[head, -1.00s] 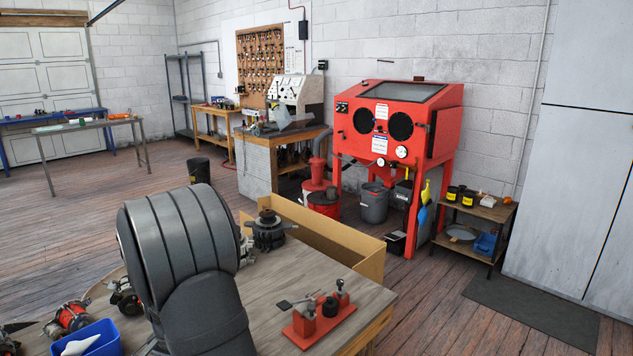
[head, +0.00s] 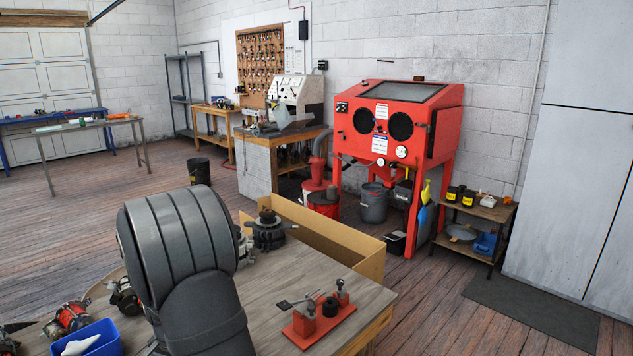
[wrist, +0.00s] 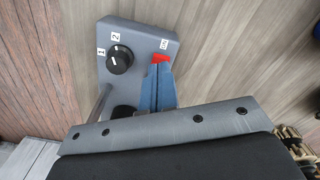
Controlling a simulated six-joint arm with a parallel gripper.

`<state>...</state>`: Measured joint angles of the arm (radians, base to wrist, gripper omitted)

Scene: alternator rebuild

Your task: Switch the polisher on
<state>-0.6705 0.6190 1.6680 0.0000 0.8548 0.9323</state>
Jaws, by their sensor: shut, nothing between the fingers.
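The polisher's grey control box (wrist: 140,38) is in the upper middle of the wrist view. It has a black dial (wrist: 119,59) with labels 1 and 2 beside it. A red switch (wrist: 161,58) sits near the box's right side, below a small label that seems to read ON. My gripper (wrist: 157,68) shows as blue fingers, shut and empty. Its tips are at the red switch and partly cover it; I cannot tell whether they touch. The switch's position is unclear. I cannot make out the polisher or my gripper in the head view, where my arm blocks part of the bench.
The wooden bench (head: 265,288) carries a red fixture (head: 318,318), a dark alternator part (head: 267,232) and a blue bin (head: 95,340). A red blast cabinet (head: 440,130) stands beyond.

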